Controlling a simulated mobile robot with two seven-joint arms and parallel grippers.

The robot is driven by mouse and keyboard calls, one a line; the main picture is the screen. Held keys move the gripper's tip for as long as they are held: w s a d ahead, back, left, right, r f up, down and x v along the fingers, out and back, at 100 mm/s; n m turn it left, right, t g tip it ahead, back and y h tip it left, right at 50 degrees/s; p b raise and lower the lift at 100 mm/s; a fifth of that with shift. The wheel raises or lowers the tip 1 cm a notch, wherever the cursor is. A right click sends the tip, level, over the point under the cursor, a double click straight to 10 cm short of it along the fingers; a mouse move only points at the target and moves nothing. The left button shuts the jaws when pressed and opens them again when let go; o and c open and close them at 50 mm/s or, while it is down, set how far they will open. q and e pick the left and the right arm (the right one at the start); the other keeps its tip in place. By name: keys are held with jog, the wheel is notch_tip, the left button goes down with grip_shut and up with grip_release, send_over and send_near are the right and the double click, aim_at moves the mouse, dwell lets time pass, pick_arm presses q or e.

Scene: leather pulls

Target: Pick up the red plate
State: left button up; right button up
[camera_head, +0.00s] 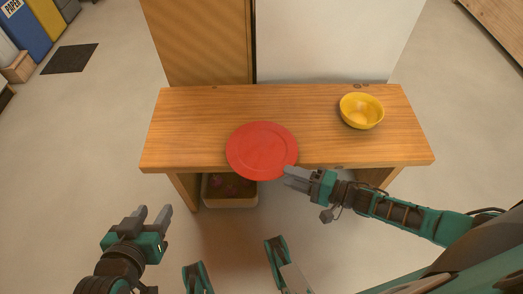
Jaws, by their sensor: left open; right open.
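The red plate (262,150) lies flat on the wooden table (190,125), near its front edge. My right gripper (288,176) comes in from the right, with its fingertips at the plate's lower right rim. It is open, and I cannot tell whether it touches the plate or has the rim between its fingers. My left gripper (152,214) is open and empty, in front of the table at the lower left, well apart from the plate.
A yellow bowl (361,111) stands at the right end of the table. A bin (230,192) with dark contents sits under the table. A dark mat (69,58) lies on the floor at the far left. The table's left part is clear.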

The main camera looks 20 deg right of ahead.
aim_at(267, 171)
jog(key=shift+s+b+x, duration=0.2)
jog(key=shift+b+x, duration=0.7)
jog(key=shift+x, duration=2.65)
jog(key=shift+a+f, duration=0.1)
jog(key=shift+a, duration=0.1)
jog(key=shift+c, duration=0.4)
grip_shut()
